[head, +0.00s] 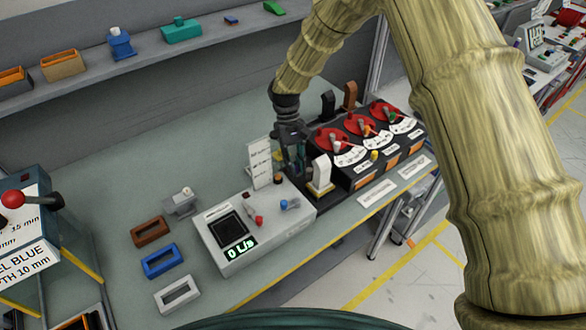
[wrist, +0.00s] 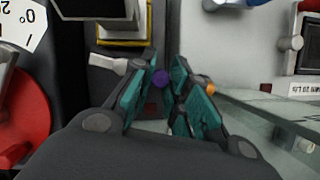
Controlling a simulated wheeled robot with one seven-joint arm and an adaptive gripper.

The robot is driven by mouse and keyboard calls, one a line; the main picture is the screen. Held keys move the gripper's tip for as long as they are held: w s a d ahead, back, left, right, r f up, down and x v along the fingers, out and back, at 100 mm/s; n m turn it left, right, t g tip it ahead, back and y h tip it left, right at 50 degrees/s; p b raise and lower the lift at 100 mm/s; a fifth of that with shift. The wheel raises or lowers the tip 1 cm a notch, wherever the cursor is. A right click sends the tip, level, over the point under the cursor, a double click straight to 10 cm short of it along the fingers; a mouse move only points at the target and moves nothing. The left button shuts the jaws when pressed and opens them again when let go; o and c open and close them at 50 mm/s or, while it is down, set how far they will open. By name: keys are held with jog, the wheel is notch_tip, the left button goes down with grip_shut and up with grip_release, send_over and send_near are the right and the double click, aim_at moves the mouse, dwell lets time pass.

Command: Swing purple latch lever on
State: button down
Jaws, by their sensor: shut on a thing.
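The purple latch lever shows in the wrist view only as a round purple end (wrist: 160,77) between my teal fingertips. The rest of the lever is hidden or cannot be made out. My gripper (wrist: 162,84) is shut on that purple end; in the head view my gripper (head: 294,168) is low over the dashboard module, just left of a white upright block on a yellow base (head: 321,176). The purple part is hidden behind my fingers in the head view.
A grey box with a 0 L/s display (head: 240,247) stands close at the left. A white sign (head: 259,163) stands behind it. Red dials (head: 360,125) with levers lie to the right. In the wrist view, a pale lever end (wrist: 106,63) is beside my left finger.

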jog(key=m, duration=0.1)
jog(key=w+m+y+b, duration=0.1)
jog(key=m, duration=0.2)
jog(key=shift+w+f+m+y, duration=0.1)
jog(key=shift+w+m+y, duration=0.2)
jog(key=shift+w+y, duration=0.1)
jog(key=m, duration=0.1)
jog(key=w+m+y+b, duration=0.1)
jog(key=shift+d+m, duration=0.1)
jog(key=shift+m, duration=0.2)
jog(key=m, duration=0.2)
jog(key=w+m+y, duration=0.1)
jog(key=shift+w+d+m+t, duration=0.1)
jog(key=shift+d+m+t, duration=0.2)
jog(key=shift+d+m, duration=0.1)
jog(key=shift+w+d+m+t+y, duration=0.25)
jog(key=shift+d+m+y, duration=0.1)
jog(key=shift+m, duration=0.65)
jog(key=shift+w+d+m+t+y, duration=0.25)
jog(key=shift+m+y, duration=0.1)
jog(key=shift+m, duration=0.65)
jog(key=c, duration=1.4)
grip_release()
jog(key=shift+d, duration=0.15)
